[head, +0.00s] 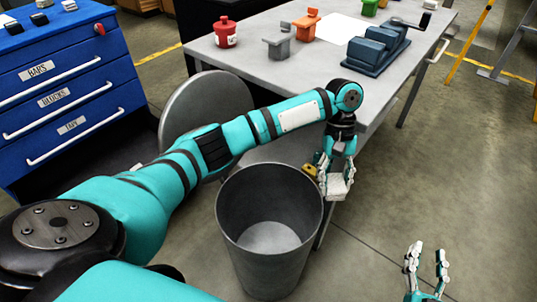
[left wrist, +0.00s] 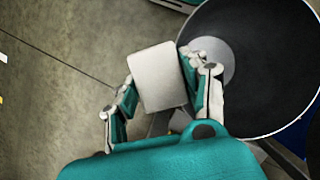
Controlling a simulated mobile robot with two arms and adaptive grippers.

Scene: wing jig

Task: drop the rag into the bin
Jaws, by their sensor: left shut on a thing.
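The rag, a white block-like piece (head: 337,186), is held between the fingers of my left gripper (head: 335,178), in the air beside the bin's right rim. In the left wrist view the rag (left wrist: 158,78) sits between the two fingers, with the bin (left wrist: 262,122) close on the right. The rag shows outside the bin's opening in both views. The open grey bin (head: 268,270) stands upright on the floor, and its visible inside looks empty. My right gripper (head: 427,268) is open and empty at the lower right.
A grey table (head: 270,70) stands behind the bin, bearing a red can (head: 225,32), an orange piece (head: 304,26) and a blue vise-like block (head: 376,50). A round grey disc (head: 205,108) and a blue drawer cabinet (head: 60,85) are at left.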

